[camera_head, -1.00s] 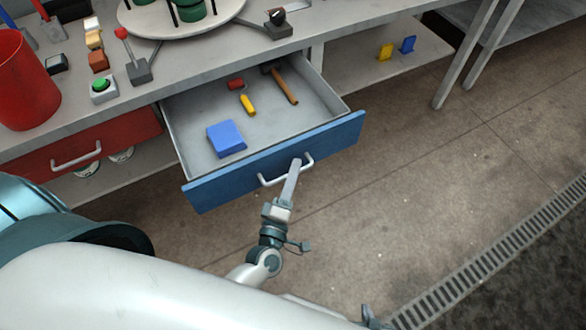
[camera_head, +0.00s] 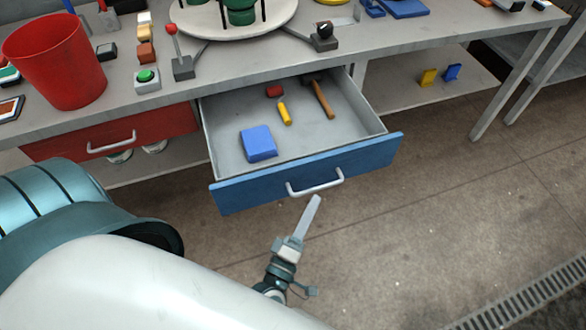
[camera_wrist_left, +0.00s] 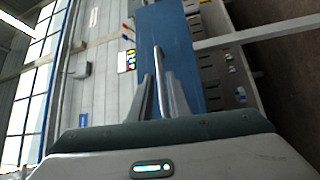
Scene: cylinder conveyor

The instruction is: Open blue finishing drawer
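The blue drawer (camera_head: 240,192) is pulled out from under the workbench, with its inside showing. Its pale bar handle (camera_head: 316,186) is on the front panel. My right gripper is not in view.
The drawer holds a blue block (camera_head: 258,143), a yellow-handled tool (camera_head: 285,113) and a hammer (camera_head: 323,100). A shut red drawer (camera_head: 70,142) is to the left. A red bin (camera_head: 60,65) stands on the bench (camera_head: 220,70). The floor right of the drawer is clear.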

